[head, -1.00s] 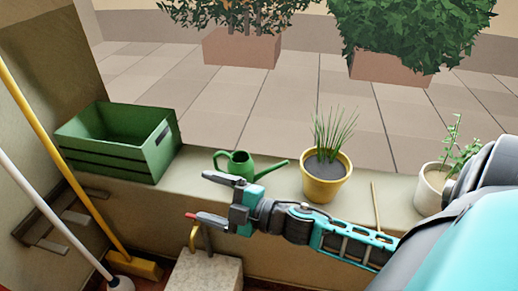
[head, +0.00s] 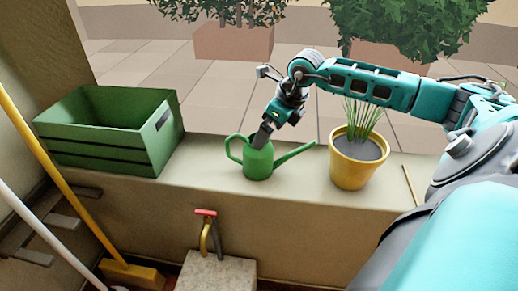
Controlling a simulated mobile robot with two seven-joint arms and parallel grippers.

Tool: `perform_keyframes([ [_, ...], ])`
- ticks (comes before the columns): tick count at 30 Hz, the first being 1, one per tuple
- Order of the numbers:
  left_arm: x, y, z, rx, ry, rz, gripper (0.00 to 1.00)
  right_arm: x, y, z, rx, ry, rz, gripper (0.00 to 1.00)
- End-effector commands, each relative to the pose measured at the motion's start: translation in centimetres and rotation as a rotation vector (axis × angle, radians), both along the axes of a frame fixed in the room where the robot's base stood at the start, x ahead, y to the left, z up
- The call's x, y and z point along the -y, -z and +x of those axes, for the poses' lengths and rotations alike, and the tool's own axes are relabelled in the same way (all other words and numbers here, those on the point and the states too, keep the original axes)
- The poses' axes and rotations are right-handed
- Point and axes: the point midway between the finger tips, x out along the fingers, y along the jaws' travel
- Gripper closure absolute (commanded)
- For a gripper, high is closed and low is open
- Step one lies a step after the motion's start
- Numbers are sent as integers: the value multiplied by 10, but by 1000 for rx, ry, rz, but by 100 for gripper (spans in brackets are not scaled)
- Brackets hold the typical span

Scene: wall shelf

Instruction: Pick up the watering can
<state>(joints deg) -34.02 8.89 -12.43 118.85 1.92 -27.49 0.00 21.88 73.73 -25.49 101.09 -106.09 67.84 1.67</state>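The green watering can (head: 258,163) stands upright on the wall ledge, with its handle to the left and its spout pointing right. My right gripper (head: 262,136) comes down from above over the can. A dark finger reaches the can's top opening and overlaps its rim. I cannot tell whether it touches the can. The other finger is not clearly visible, so the gap between the fingers cannot be judged. My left gripper is not in view.
A green crate (head: 95,150) stands on the ledge to the left, and a yellow pot (head: 355,168) with grassy leaves to the right. A thin stick (head: 410,186) lies farther right. A yellow broom (head: 60,185) leans at the left. A pale block (head: 216,272) stands below.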

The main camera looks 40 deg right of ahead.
Motion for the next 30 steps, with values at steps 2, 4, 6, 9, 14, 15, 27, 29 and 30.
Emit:
perform_keyframes([
  [2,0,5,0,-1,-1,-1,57,-3,16,6,0,-1,4,0],
  [4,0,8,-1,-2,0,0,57,-4,25,10,0,0,3,0],
  [6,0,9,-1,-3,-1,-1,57,-4,31,12,1,1,4,0],
  [9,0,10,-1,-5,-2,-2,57,-5,36,14,2,1,2,0],
  [14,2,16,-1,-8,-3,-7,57,-9,55,20,0,-1,4,0],
  [15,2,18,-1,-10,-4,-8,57,-10,61,22,0,-1,6,0],
  [27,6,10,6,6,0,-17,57,-12,83,33,2,-2,2,0],
  [29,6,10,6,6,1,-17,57,-12,83,33,1,-1,2,0],
  [30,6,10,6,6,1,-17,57,-12,83,32,1,-1,2,3],
])
